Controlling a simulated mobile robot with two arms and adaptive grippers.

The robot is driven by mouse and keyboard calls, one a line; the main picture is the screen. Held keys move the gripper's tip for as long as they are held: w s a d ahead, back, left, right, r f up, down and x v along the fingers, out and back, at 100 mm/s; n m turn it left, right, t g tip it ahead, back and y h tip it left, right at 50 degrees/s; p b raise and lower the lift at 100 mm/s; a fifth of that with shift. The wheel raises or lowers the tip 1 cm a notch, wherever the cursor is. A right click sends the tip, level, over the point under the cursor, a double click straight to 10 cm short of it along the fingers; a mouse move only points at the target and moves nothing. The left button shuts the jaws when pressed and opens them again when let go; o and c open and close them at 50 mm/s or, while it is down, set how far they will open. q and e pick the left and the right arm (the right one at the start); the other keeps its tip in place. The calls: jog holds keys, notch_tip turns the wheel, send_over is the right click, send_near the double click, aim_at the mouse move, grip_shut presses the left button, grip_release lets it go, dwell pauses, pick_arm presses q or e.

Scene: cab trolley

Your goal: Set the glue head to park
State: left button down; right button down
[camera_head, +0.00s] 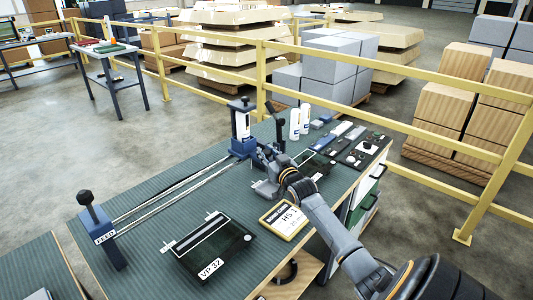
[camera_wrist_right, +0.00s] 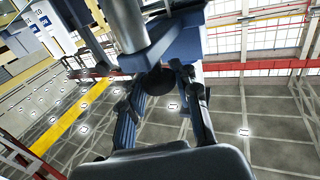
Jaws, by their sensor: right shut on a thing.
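The glue head (camera_head: 241,128) is a blue block with a white cartridge and a black top knob. It sits at the far end of two metal rails (camera_head: 175,190) on the green bench. My right gripper (camera_head: 262,152) is just right of it. In the right wrist view, my right gripper (camera_wrist_right: 158,82) has its fingers on both sides of a dark round part (camera_wrist_right: 157,79) under the blue housing (camera_wrist_right: 165,45), and is shut on it. The exact contact is partly hidden. My left gripper is out of view.
A dark panel marked VP 32 (camera_head: 215,250) and a yellow-framed card (camera_head: 284,220) lie on the bench. Two white bottles (camera_head: 299,122) and a black lever (camera_head: 279,128) stand behind the gripper. Trays of small parts lie at right. A yellow railing (camera_head: 380,112) runs behind.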

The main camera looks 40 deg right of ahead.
jog(key=shift+d, duration=0.15)
jog(key=c, duration=1.1)
grip_release()
jog(key=shift+o, duration=0.4)
jog(key=shift+d+f, duration=0.15)
jog(key=shift+d, duration=0.05)
jog(key=shift+a, duration=0.15)
jog(key=shift+s+a, duration=0.15)
jog(key=shift+s, duration=0.1)
jog(key=v, duration=1.1)
jog(key=shift+s, duration=0.2)
